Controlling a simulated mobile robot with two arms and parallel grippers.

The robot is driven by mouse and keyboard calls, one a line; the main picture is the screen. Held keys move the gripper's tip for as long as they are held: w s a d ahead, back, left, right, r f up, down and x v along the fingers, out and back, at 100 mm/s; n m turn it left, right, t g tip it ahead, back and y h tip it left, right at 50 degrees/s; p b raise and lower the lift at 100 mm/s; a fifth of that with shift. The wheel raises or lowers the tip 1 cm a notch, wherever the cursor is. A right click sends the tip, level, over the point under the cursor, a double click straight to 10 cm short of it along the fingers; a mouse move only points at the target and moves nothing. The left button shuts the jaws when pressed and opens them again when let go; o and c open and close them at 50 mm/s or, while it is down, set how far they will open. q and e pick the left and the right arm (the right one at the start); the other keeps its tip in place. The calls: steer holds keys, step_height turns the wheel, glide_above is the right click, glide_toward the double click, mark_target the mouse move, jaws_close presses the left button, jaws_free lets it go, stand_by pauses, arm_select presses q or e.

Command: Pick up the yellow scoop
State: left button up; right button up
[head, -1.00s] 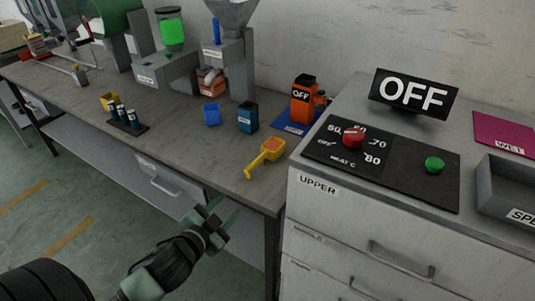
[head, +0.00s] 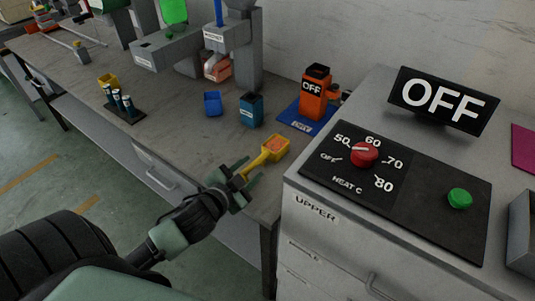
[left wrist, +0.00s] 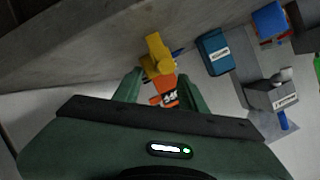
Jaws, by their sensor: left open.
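In the left wrist view the scoop (left wrist: 157,53) shows just beyond and between the tips of the open left gripper (left wrist: 148,85). Whether the fingers touch the handle I cannot tell. My right gripper is not in view.
A blue container (head: 251,110) and a smaller blue bin (head: 213,104) stand behind the scoop. An orange device marked OFF (head: 315,95) stands on a blue mat. The cabinet (head: 310,206) with the heat dial rises close on the right. Bare bench lies left of the scoop.

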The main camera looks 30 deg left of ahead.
mark_target(253, 165)
arm_select(q)
steer(key=x, duration=0.4)
steer(key=shift+a+f, duration=0.1)
steer(key=shift+a, duration=0.1)
steer(key=shift+w+f, duration=0.1)
steer(key=shift+w, duration=0.3)
jaws_close()
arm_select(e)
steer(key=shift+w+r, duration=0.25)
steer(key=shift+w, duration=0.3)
arm_select(q)
steer(key=shift+f, duration=0.1)
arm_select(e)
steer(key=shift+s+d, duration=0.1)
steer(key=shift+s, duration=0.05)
